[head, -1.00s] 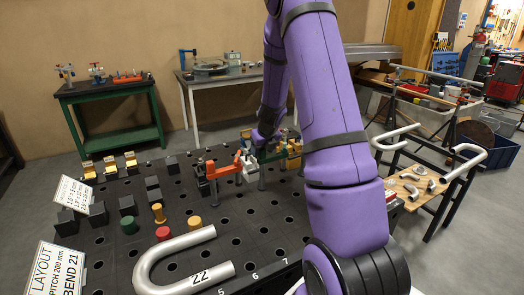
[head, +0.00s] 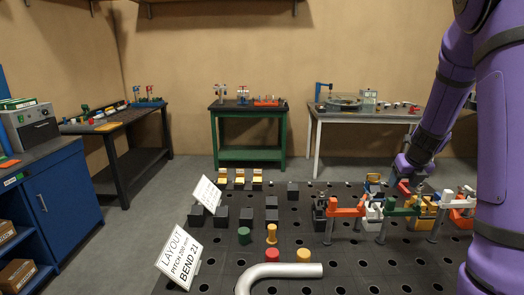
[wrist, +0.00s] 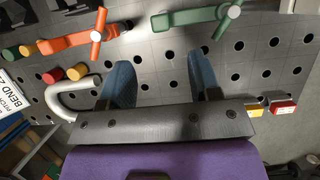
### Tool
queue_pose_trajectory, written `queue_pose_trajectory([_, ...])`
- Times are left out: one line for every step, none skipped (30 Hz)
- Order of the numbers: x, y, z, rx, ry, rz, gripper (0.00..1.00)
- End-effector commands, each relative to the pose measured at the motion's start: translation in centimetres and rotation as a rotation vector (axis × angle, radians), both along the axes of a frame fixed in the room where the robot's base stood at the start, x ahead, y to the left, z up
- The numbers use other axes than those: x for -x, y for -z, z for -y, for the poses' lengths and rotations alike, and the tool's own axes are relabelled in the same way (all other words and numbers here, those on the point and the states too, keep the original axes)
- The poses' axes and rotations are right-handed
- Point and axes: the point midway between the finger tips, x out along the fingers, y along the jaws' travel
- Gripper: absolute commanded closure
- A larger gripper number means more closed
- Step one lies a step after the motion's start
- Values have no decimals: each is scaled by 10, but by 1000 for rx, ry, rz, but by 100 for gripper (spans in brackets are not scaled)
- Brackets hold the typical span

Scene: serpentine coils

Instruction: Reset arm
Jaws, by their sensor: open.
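My gripper shows in the wrist view (wrist: 163,85) with its two blue fingers apart and nothing between them. It hangs above the black perforated fixture table (head: 345,262). In the wrist view an orange clamp (wrist: 75,42) and a green clamp (wrist: 190,20) lie beyond the fingertips. A bent metal tube (wrist: 70,100) lies to the left of the fingers. In the head view my purple arm fills the right side, and the gripper's fingers are not clear there. The tube (head: 280,270) is at the bottom edge.
Black blocks (head: 246,215) and red, yellow and green pegs stand on the table's left part. A sign reading "BEND 21" (head: 180,258) stands at its front left. A blue cabinet (head: 65,190) is at far left. A green bench (head: 248,135) stands behind.

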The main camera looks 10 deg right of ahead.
Motion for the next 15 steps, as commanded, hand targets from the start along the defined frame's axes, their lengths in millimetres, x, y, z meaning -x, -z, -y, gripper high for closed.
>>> queue_pose_trajectory([0,-2,-3,2,-15,1,43])
queue_pose_trajectory([0,-5,-5,6,-34,2,43])
queue_pose_trajectory([1,-10,-11,13,-73,5,43])
queue_pose_trajectory([2,-14,-16,22,-113,6,43])
queue_pose_trajectory([3,-20,-22,31,-162,8,43])
queue_pose_trajectory([5,-28,-33,49,-237,12,43])
queue_pose_trajectory([8,-35,-42,65,-306,14,43])
queue_pose_trajectory([10,-43,-52,81,-378,19,43])
queue_pose_trajectory([15,-54,-65,110,-482,23,43])
queue_pose_trajectory([19,-61,-75,131,-562,27,43])
queue_pose_trajectory([23,-69,-85,156,-642,31,43])
queue_pose_trajectory([29,-78,-97,189,-745,36,43])
queue_pose_trajectory([34,-85,-107,213,-824,40,43])
queue_pose_trajectory([39,-92,-116,241,-902,44,43])
queue_pose_trajectory([46,-100,-128,278,-1006,49,43])
